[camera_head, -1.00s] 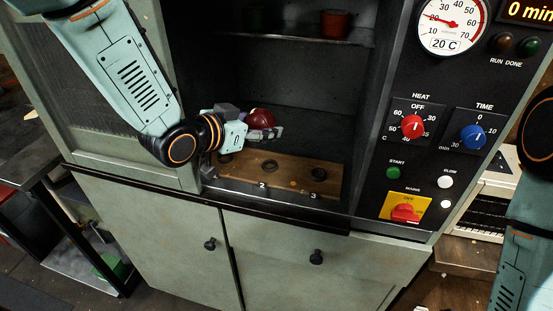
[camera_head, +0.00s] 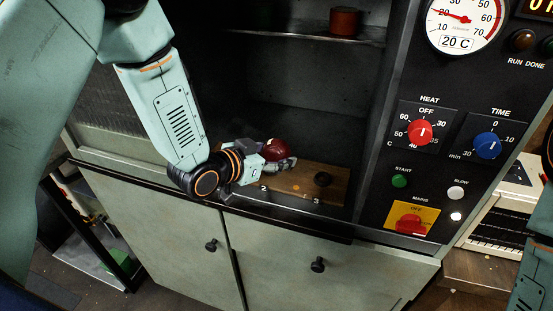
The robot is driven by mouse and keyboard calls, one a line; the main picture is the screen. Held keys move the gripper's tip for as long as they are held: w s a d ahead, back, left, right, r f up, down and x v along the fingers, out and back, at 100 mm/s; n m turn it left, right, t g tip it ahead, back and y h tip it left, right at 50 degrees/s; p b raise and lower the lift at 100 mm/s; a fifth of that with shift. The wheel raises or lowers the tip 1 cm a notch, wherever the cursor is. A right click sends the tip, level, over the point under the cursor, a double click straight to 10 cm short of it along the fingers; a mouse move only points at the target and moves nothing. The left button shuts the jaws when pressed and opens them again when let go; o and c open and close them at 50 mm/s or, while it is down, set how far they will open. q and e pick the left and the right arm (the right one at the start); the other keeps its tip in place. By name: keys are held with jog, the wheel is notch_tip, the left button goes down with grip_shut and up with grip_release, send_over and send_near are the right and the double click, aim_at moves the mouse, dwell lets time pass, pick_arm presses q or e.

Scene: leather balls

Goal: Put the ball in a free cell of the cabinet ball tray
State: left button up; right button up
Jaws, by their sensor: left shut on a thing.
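A dark red ball (camera_head: 276,149) is held in my left gripper (camera_head: 279,162), inside the open lower part of the cabinet. The wooden ball tray (camera_head: 298,185) lies on the cabinet floor, with the numbers 2 and 3 on the front edge below it. The dark ring of cell 3 (camera_head: 323,179) shows with no ball on it. My left gripper and ball are over the tray's middle and hide the ring near number 2; the tray's left part is also hidden. Whether the ball touches the tray is not clear. My right gripper is out of view.
A shelf (camera_head: 350,34) above holds a red-brown pot (camera_head: 344,21). The control panel with a red heat knob (camera_head: 419,132), a blue time knob (camera_head: 487,145) and a yellow mains switch (camera_head: 411,219) stands right of the opening. Closed doors lie below.

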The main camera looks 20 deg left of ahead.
pick_arm(q)
jog(key=shift+f, duration=0.5)
jog(key=shift+a+f, duration=0.25)
jog(key=shift+a, duration=0.55)
jog(key=o, duration=1)
jog(key=shift+d, duration=0.2)
jog(key=shift+o, duration=1.4)
jog(key=shift+d, duration=0.45)
jog(key=shift+o, duration=0.3)
jog(key=shift+a, duration=0.55)
jog(key=shift+s+r, duration=0.35)
jog(key=shift+s, duration=0.15)
jog(key=p+v, duration=0.1)
jog(key=v, duration=0.6)
jog(key=shift+a, duration=0.2)
jog(key=shift+s+r, duration=0.2)
jog(key=shift+s, duration=0.15)
jog(key=shift+s+a+r, duration=0.1)
jog(key=shift+s+r, duration=0.05)
jog(key=shift+s, duration=0.1)
jog(key=shift+p+v, duration=0.6)
jog(key=shift+v, duration=0.5)
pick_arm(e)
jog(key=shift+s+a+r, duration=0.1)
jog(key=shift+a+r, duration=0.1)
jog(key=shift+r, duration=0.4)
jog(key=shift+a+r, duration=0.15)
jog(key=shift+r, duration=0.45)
